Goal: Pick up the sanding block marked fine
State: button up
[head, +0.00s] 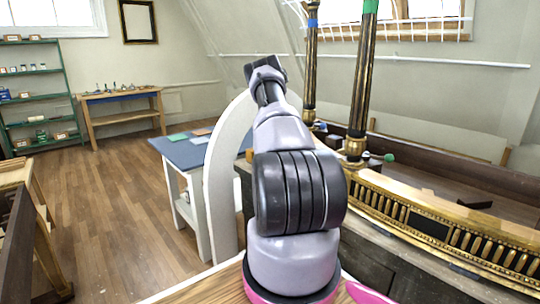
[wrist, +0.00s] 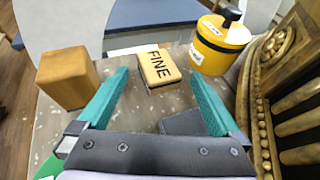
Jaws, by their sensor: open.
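The sanding block marked FINE (wrist: 158,68) is a small wooden-topped block with black letters. It lies on a speckled grey surface in the wrist view, ahead of my gripper. My gripper (wrist: 158,85) shows two teal fingers spread wide, open and empty. The block appears between and slightly beyond the fingertips, and no contact shows. In the head view, my arm hides the block and the gripper's fingers.
A plain wooden block (wrist: 68,78) stands left of the left finger. A yellow container (wrist: 218,45) with a black knob stands right of the FINE block. A dark grey block (wrist: 184,122) lies between the fingers, partly hidden. Gilded carved trim (wrist: 285,90) borders the right.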

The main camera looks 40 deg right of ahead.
jog(key=x, duration=0.4)
jog(key=shift+w, duration=0.2)
jog(key=c, duration=1.5)
jog(key=shift+r, duration=0.15)
